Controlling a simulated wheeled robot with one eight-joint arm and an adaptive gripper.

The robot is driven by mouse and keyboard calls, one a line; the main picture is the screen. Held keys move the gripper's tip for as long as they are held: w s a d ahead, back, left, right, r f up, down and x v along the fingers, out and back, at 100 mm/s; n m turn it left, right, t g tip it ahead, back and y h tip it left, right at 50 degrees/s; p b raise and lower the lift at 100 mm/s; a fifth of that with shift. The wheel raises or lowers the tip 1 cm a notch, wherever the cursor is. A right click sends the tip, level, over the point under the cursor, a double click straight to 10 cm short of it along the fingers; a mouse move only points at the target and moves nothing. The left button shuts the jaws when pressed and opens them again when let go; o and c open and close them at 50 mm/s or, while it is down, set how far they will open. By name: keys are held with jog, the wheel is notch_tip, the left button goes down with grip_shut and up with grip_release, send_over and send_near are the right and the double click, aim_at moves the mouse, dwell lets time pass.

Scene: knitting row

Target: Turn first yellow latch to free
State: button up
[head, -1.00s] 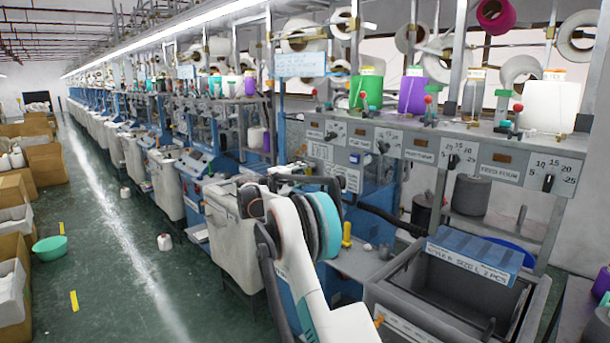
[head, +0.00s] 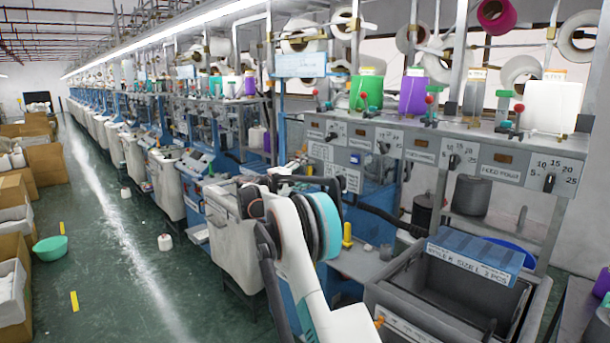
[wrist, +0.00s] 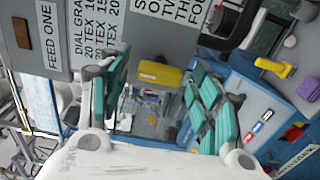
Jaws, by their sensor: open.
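A yellow latch (wrist: 160,77) shows in the wrist view, just below the white printed label and ahead of my fingers. My gripper (wrist: 160,88) is open, with one teal-padded finger on each side of the latch in the picture. I see no contact, and I cannot tell the remaining depth between them. A second yellow piece, a knob-ended handle (wrist: 274,67), stands to the right of my right finger. An upright yellow handle also shows beside my arm in the head view (head: 347,234). My arm hides the gripper in the head view.
A panel labelled FEED ONE (wrist: 40,40) is left of my fingers. A grey-blue shelf (wrist: 260,110) with small coloured parts lies to the right. In the head view, a grey bin (head: 395,300) stands right of my arm.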

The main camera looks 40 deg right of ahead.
jog(key=a, duration=1.2)
jog(key=shift+s, duration=0.45)
